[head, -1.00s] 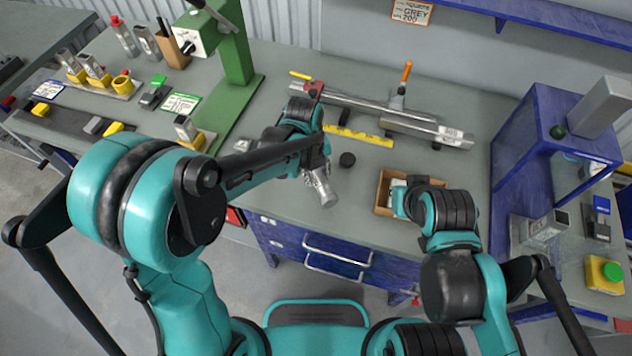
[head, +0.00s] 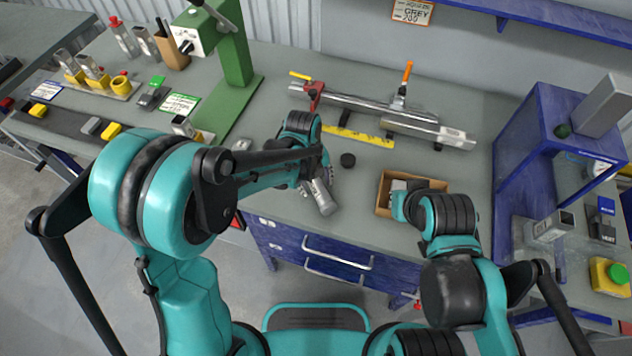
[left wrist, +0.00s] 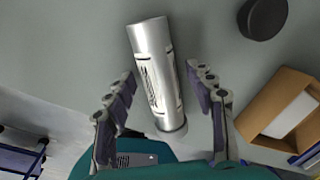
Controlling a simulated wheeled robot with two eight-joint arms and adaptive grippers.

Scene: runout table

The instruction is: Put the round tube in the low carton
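The round tube (left wrist: 150,65) is a silver cylinder with dark print on its side. In the head view the tube (head: 325,202) shows near the table's front edge, partly hidden by my left gripper (head: 314,182). In the left wrist view my left gripper (left wrist: 161,76) is open, with one finger on each side of the tube's near part and gaps between. The low carton (head: 382,192) is a small open brown box to the right of the tube. The carton (left wrist: 262,97) also shows at the right of the wrist view. My right wrist covers part of the carton; its fingers are hidden.
A black puck (head: 348,160) stands behind the tube. A yellow ruler (head: 358,136) and a long metal bar assembly (head: 370,108) lie farther back. A green press (head: 236,85) stands left, a blue frame (head: 538,130) right. Light pieces (left wrist: 290,115) lie in the carton.

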